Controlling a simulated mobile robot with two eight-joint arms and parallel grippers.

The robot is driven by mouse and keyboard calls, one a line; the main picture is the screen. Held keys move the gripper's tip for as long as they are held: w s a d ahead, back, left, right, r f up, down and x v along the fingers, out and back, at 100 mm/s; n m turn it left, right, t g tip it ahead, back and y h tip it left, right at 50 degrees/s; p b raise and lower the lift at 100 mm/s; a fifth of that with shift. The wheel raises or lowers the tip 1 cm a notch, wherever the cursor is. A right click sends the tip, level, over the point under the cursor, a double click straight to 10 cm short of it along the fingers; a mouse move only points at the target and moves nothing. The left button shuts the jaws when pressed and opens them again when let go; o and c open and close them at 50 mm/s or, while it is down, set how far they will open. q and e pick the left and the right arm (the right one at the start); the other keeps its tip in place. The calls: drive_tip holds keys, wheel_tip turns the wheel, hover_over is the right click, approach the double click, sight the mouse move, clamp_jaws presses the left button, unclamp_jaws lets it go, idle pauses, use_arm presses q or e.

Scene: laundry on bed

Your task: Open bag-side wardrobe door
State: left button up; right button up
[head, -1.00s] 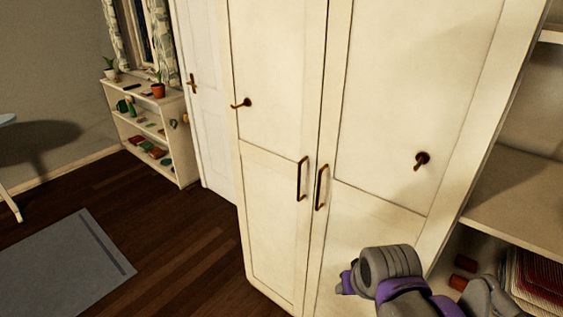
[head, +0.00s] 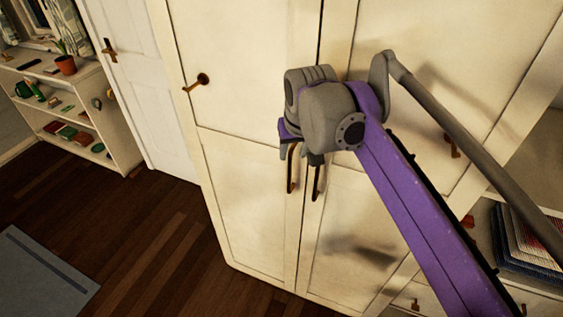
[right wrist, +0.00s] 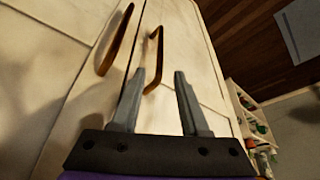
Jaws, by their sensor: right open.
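The cream wardrobe has a left door (head: 240,180) and a right door (head: 350,225), both closed. Each has a bronze bar handle near the middle seam: the left handle (head: 291,178) and the right handle (head: 316,183). My right gripper (head: 302,158) is at the handles and partly hides their upper ends. In the right wrist view its fingers (right wrist: 157,88) are apart and empty. The left door's handle (right wrist: 154,58) shows just beyond them, nearer the left finger; the right door's handle (right wrist: 115,40) is outside that finger. No bag shows. My left gripper is out of view.
A hook (head: 202,79) sticks out from the left door and another hook (head: 452,146) from the right door. Open shelving with folded cloth (head: 525,240) is at right. A white room door (head: 135,85) and low shelf (head: 75,115) stand at left.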

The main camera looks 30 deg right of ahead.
sight(290, 166)
drive_tip(key=x, duration=1)
drive_tip(key=shift+s, duration=0.15)
clamp_jaws()
idle(1.0)
